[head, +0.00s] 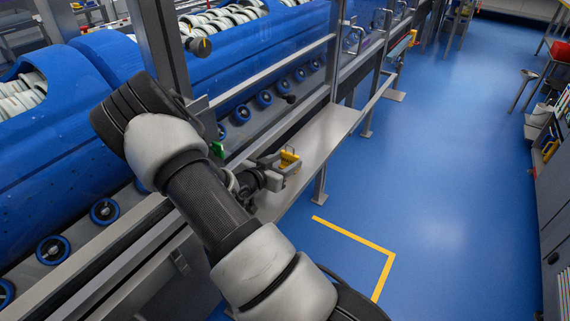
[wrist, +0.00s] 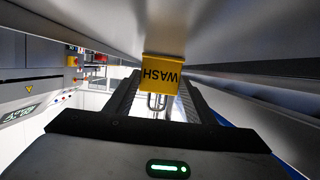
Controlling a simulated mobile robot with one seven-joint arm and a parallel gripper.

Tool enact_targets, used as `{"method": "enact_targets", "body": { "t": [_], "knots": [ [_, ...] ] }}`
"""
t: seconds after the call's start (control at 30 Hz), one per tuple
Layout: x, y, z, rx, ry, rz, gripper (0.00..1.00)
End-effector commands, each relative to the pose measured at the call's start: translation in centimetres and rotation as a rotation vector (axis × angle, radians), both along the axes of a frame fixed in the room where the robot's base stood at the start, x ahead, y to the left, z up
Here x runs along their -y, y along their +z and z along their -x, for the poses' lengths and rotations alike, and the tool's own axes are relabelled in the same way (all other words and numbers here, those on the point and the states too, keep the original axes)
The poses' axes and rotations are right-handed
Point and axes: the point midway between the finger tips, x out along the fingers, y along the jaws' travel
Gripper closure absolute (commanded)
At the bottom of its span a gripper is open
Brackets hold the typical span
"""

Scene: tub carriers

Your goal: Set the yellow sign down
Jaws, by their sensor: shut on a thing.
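The yellow sign (head: 290,159) is at the grey metal shelf beside the blue machine in the head view. In the wrist view the sign (wrist: 161,75) reads "WASH" upside down, and a bent metal handle shows on it. My gripper (head: 274,176) is shut on the sign, with one dark finger on each side of it in the wrist view (wrist: 160,103). The sign's edge lies against or very near a grey surface at the top of the wrist view; I cannot tell if they touch. The jaws' contact is partly hidden.
The grey shelf (head: 328,133) runs along the machine, with bare room beyond the sign. A metal rail (head: 270,77) and posts stand behind it. The blue floor (head: 440,200) to the right is clear, with a yellow corner line (head: 352,238).

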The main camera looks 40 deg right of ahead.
Motion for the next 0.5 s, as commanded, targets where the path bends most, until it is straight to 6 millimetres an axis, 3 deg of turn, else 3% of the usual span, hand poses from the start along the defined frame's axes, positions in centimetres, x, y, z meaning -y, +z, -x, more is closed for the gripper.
{"method": "enact_targets", "body": {
  "t": [0.3, 0.33, 0.43, 0.5],
  "knots": [
    [-0.01, -0.36, -0.04, 0.001, 0.001, 0.000, 0.73],
    [-0.01, -0.33, -0.04, 0.001, 0.001, 0.000, 0.49],
    [-0.02, -0.22, -0.03, 0.001, 0.001, 0.000, 0.32],
    [-0.02, -0.22, -0.03, 0.001, 0.001, 0.000, 0.32]
  ]
}}
